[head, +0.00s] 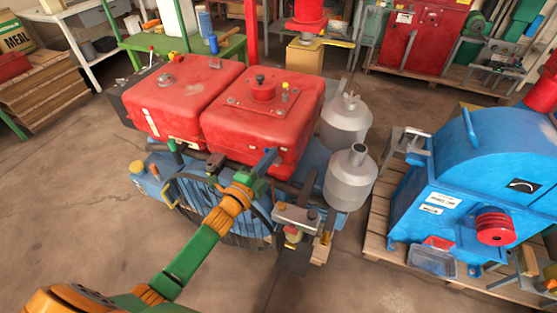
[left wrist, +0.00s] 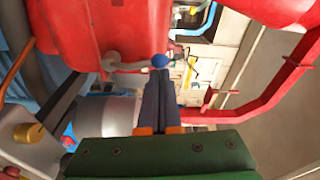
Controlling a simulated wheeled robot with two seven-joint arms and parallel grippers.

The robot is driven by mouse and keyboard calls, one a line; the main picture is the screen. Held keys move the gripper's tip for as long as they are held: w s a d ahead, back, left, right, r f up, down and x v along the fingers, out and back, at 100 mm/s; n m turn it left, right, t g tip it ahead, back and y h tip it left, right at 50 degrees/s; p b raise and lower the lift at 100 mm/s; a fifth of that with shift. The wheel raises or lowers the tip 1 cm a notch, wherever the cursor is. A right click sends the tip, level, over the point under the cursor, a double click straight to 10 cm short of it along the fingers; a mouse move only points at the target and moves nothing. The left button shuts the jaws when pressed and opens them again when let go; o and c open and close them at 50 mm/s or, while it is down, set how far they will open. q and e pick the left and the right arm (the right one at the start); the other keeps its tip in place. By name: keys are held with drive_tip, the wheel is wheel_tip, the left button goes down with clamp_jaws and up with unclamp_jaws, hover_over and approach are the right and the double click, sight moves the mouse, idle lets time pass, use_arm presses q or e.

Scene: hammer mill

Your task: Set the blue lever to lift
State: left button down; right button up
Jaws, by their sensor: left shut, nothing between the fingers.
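The blue lever shows in the left wrist view as a round blue knob (left wrist: 160,60) on a grey arm (left wrist: 125,64) in front of a red housing. My left gripper (head: 267,158) reaches from the lower left in the head view to the front of the red-topped blue machine (head: 315,160). In the left wrist view its dark fingers (left wrist: 159,74) are together and empty, with their tips right at the knob. I cannot tell if they touch it. In the head view I cannot make out the lever clearly beside the fingers. My right gripper is not in view.
Two red tanks (head: 183,88) top the machine, with grey canisters (head: 351,177) on its right. A grey bracket (head: 296,217) sticks out right of my left gripper. A blue mill (head: 462,190) stands on a pallet at the right. The floor at the left is clear.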

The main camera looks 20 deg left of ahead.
use_arm(q)
drive_tip(key=a+f+n+t+y+b, duration=0.1)
drive_tip(key=a+f+n+b, duration=0.3)
drive_tip(key=n, duration=0.6)
wheel_tip(320, 180, up, 6)
drive_tip(key=p, duration=0.5)
drive_tip(key=s+f, duration=0.1)
drive_tip(key=s, duration=0.8)
drive_tip(key=shift+a+f, duration=0.2)
drive_tip(key=shift+f, duration=0.2)
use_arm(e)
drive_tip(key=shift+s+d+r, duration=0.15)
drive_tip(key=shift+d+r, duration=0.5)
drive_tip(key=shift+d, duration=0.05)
use_arm(q)
drive_tip(key=shift+f, duration=0.15)
